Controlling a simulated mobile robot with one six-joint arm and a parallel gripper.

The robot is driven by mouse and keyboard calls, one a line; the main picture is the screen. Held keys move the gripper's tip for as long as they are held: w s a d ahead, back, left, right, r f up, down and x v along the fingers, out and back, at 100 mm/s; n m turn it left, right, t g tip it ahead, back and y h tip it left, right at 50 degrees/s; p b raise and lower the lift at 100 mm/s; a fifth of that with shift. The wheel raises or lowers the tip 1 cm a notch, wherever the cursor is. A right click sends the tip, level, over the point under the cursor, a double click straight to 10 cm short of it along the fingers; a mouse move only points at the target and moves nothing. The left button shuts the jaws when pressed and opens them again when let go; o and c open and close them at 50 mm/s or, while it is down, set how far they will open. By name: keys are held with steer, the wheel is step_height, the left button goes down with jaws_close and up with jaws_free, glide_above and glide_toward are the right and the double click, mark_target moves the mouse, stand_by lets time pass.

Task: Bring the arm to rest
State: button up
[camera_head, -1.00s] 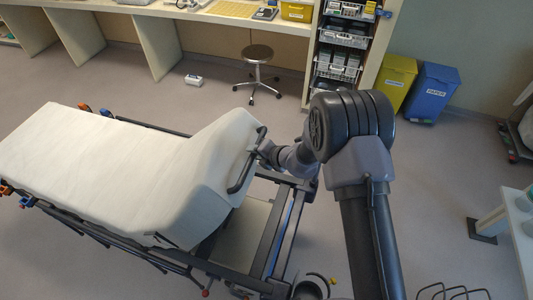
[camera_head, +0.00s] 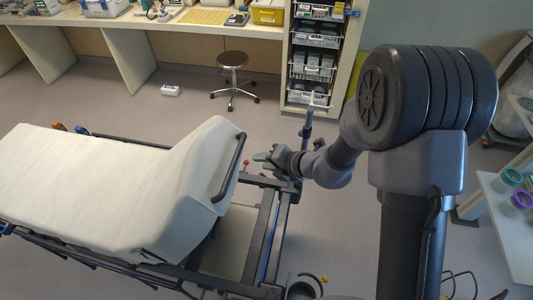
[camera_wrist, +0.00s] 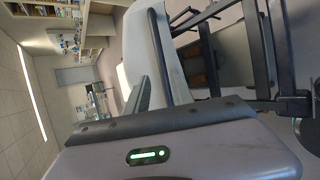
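My arm reaches forward from the right side of the head view, its forearm bent toward the stretcher (camera_head: 95,185). My gripper (camera_head: 262,157) points left, just right of the black push handle (camera_head: 229,168) at the raised end of the stretcher. A small gap shows between gripper and handle. I see nothing held. In the wrist view the gripper's narrow finger part (camera_wrist: 138,100) shows edge-on above the wrist housing, so its opening is unclear. The pale mattress (camera_wrist: 156,60) and dark frame lie beyond it.
The stretcher's dark frame (camera_head: 262,235) extends below my forearm. A round stool (camera_head: 232,60) and a drawer rack (camera_head: 318,50) stand behind. A white bench (camera_head: 515,235) with cups is at right. Open floor lies between stretcher and counter.

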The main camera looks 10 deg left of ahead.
steer(key=s+d+n+g+h+b, duration=0.1)
steer(key=s+d+n+b, duration=0.3)
steer(key=s+n+b, duration=0.55)
steer(key=s+d+n+g+b, duration=0.1)
steer(key=s+d+n+b, duration=0.4)
steer(key=n+b, duration=0.7)
steer(key=s+d+f+n+t+h+b, duration=0.2)
steer(key=s+d+f+n+h+b, duration=0.3)
steer(key=s+d+n, duration=0.3)
steer(key=d+n+h, duration=0.1)
steer(key=d+n, duration=0.2)
steer(key=n, duration=0.1)
steer(key=shift+s+f+b, duration=0.35)
steer(key=shift+s, duration=0.05)
steer(key=shift+a+n, duration=0.1)
steer(key=shift+n, duration=0.15)
